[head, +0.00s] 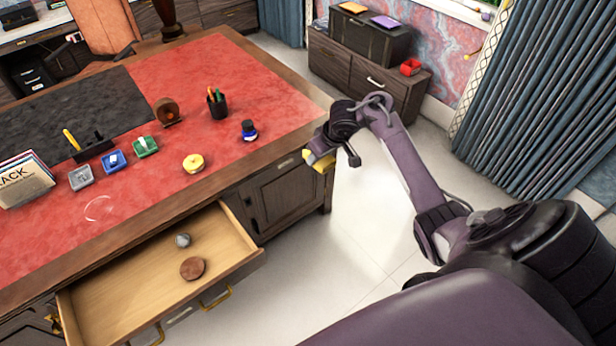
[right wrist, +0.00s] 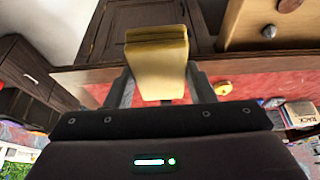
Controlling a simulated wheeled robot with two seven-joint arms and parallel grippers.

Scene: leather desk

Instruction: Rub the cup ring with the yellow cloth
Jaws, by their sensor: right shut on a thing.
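The cup ring (head: 99,208) is a pale, thin circle on the red leather desktop, at the left in the head view, near the desk's front edge. My right gripper (head: 321,158) is off the desk's right front corner, far to the right of the ring. It is shut on the folded yellow cloth (head: 324,164). In the right wrist view the cloth (right wrist: 157,65) sits between the two fingers of the gripper (right wrist: 160,88). I cannot make out the ring in that view. My left gripper is not in view.
An open drawer (head: 150,299) with a grey ball (head: 183,240) and a brown disc (head: 193,268) juts out below the ring. A yellow round item (head: 193,163), an ink bottle (head: 249,130) and a pen cup (head: 217,104) stand on the desk between gripper and ring.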

